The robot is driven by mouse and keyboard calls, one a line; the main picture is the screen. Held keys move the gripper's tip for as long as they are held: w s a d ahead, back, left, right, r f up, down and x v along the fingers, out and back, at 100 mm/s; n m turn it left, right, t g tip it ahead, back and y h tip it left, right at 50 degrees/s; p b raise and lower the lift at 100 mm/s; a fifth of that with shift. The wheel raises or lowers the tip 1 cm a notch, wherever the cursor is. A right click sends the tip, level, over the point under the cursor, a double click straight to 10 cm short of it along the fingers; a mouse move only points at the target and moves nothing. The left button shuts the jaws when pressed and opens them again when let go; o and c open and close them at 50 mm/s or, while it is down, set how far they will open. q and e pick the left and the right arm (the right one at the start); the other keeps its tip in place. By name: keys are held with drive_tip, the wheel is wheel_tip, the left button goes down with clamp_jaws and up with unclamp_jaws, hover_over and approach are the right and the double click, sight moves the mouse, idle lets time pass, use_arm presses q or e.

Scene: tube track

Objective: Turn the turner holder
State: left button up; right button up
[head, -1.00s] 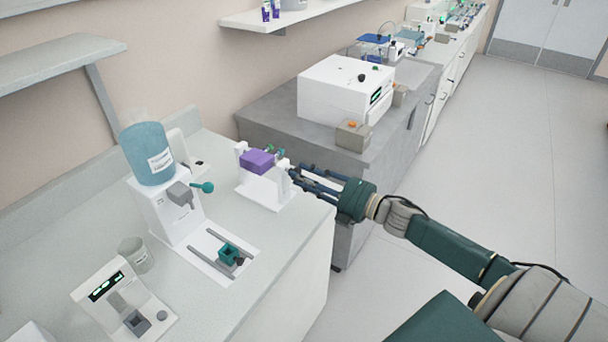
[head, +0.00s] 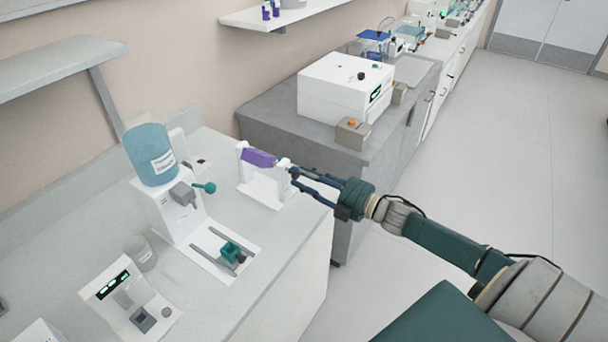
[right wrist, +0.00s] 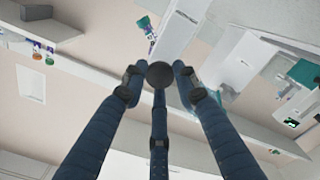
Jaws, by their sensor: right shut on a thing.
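The turner is a white stand with two uprights (head: 262,190) near the right end of the bench. Its purple holder (head: 260,157) hangs between the uprights and is tilted, with a narrow face showing. My right gripper (head: 293,174) reaches in from the right and is shut on the turner's knob at the right upright. In the right wrist view the dark round knob (right wrist: 160,74) sits between the tips of the blue fingers. The fingers partly hide the knob in the head view. My left gripper is not in view.
A dispenser with a blue bottle (head: 150,155) stands left of the turner, with a teal block (head: 230,250) on rails before it. A small device with a green display (head: 112,285) is at front left. A grey bench with a white machine (head: 340,88) stands behind.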

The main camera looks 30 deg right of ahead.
drive_tip(key=shift+m+p, duration=0.65)
drive_tip(key=shift+m, duration=2.05)
drive_tip(key=o, duration=1.1)
drive_tip(key=v, duration=1.2)
drive_tip(key=shift+f, duration=0.1)
drive_tip(key=shift+c, duration=0.3)
